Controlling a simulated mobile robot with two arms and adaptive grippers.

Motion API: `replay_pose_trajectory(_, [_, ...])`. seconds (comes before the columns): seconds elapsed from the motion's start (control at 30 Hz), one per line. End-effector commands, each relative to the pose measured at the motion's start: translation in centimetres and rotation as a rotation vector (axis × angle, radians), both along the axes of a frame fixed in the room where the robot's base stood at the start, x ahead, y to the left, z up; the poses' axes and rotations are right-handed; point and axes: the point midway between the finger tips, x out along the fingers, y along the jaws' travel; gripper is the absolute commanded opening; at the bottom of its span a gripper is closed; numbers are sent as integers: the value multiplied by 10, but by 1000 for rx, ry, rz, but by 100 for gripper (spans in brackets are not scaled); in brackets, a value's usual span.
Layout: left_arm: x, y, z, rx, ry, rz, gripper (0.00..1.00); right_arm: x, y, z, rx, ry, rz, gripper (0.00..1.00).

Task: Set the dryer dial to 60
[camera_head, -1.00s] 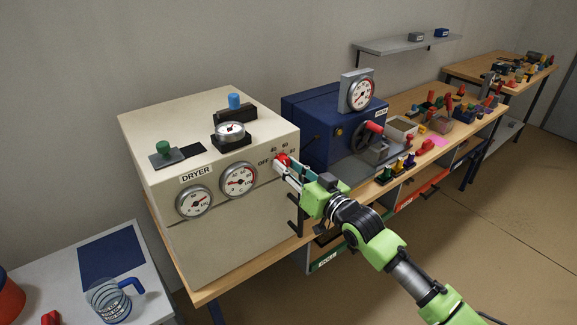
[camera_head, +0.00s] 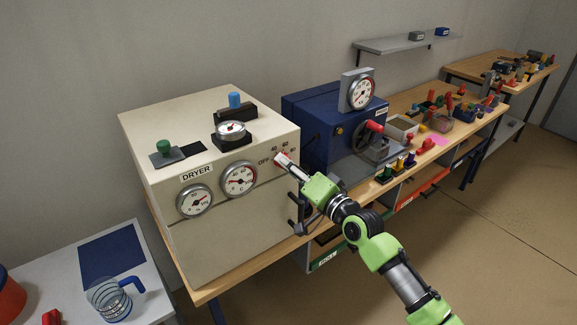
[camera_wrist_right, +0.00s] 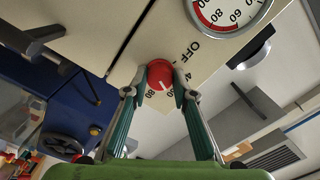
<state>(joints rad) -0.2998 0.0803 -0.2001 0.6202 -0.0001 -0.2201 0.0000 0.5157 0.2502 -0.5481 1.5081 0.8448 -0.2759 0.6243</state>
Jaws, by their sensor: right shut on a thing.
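The dryer (camera_head: 215,165) is a cream box at the left of the head view, with a front label "DRYER". Its red dial (camera_wrist_right: 160,76) shows in the wrist view with a white pointer line on its face. Printed marks OFF, 40 and 80 show around the dial; another mark is partly hidden. The pointer lies on the side of the numbers, but I cannot tell exactly which number it meets. My right gripper (camera_wrist_right: 160,92) is shut on the dial, one finger on each side. In the head view the right gripper (camera_head: 284,161) covers most of the dial.
Two round gauges, left (camera_head: 194,201) and right (camera_head: 239,179), sit left of the dial on the dryer front. A dark handle (camera_head: 293,208) stands out below the dial. A blue machine (camera_head: 312,125) with a handwheel stands close to the right.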

Motion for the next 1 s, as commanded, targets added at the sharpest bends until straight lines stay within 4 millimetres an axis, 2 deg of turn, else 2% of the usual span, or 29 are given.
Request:
replay_pose_trajectory(0.6, [0, 0, 0, 0, 0, -1, 0, 0, 0, 0, 35, 25, -1, 3])
replay_pose_trajectory(0.63, [0, 0, 0, 0, 0, -1, 0, 0, 0, 0, 35, 25, -1, 30])
replay_pose_trajectory(0.67, [0, 0, 0, 0, 0, -1, 0, 0, 0, 0, 35, 25, -1, 38])
replay_pose_trajectory(0.7, [0, 0, 0, 0, 0, 0, 0, 0, 0, 0, 35, 25, -1, 41])
replay_pose_trajectory(1.0, [-1, 1, 0, 1, 1, 0, 0, 0, 0, 0, 35, 25, 0, 41])
